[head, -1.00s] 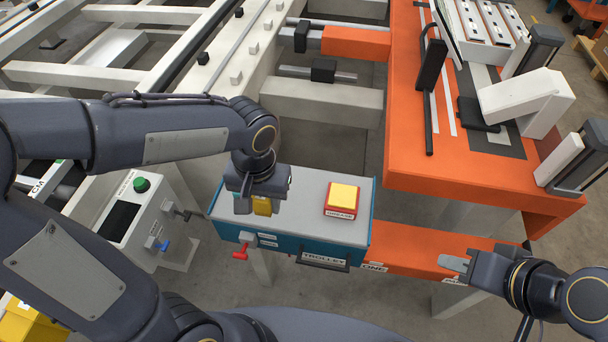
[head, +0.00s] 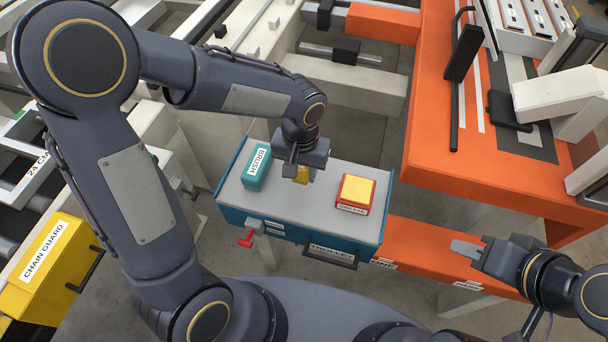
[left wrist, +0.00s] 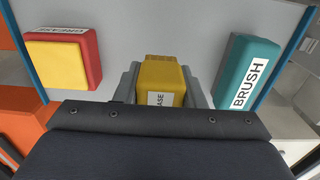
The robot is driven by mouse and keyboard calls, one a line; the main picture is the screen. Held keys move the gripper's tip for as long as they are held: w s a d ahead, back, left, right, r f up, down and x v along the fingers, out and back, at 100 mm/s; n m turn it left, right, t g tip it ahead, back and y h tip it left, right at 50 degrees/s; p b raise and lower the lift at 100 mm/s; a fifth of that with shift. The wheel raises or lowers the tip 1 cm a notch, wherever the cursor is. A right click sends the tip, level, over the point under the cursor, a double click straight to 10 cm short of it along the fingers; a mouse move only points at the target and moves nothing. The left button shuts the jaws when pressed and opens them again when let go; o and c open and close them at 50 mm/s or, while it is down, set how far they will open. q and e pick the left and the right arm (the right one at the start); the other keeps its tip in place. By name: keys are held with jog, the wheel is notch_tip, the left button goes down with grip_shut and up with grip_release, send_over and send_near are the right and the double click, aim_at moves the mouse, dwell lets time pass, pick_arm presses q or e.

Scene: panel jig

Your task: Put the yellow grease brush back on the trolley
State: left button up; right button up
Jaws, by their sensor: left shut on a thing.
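The yellow grease brush (left wrist: 163,85) is between the fingers of my left gripper (left wrist: 160,88), its label partly hidden in the left wrist view. In the head view my left gripper (head: 302,172) points down over the middle of the grey trolley top (head: 318,210), and only a bit of the yellow brush (head: 302,175) shows below it. I cannot tell whether the brush touches the top. My right gripper (head: 467,250) is at the lower right, by the orange shelf; its finger gap is not clear.
A teal block labelled BRUSH (head: 257,167) stands on the trolley's left. A red block with a yellow top, labelled GREASE (head: 356,193), stands on its right. A red handle (head: 246,238) sticks out in front. The orange table (head: 440,130) is to the right.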

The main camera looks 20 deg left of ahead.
aim_at(304, 177)
pick_arm(q)
jog(key=shift+w+d+f, duration=0.15)
jog(key=shift+w+f, duration=0.5)
jog(key=shift+f, duration=1.55)
jog(key=shift+f, duration=0.15)
jog(key=shift+f+b, duration=0.15)
jog(key=shift+b, duration=0.25)
jog(key=o, duration=1)
jog(key=shift+c, duration=0.2)
jog(key=shift+r, duration=0.25)
